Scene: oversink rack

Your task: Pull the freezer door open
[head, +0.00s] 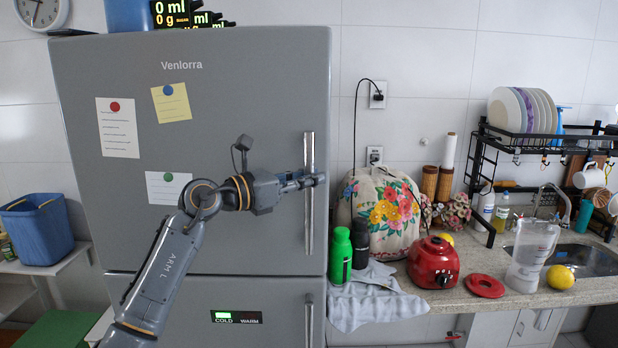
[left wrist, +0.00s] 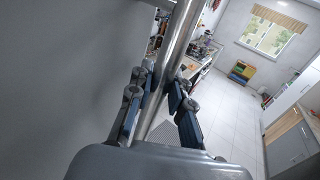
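The grey fridge-freezer (head: 240,110) stands at the left with its upper door (head: 250,225) and lower door (head: 170,294) both closed. A long vertical metal handle (head: 309,228) is on the upper door's right edge. No label tells which door is the freezer's. My left gripper (head: 312,181) is at the middle of the upper handle. My right gripper is not in view.
Right of the fridge, a counter (head: 450,298) holds a green bottle (head: 340,256), a red appliance (head: 433,262) and a clear pitcher (head: 532,255). A blue bin (head: 38,230) stands at the left. Open floor (left wrist: 228,110) shows in the left wrist view.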

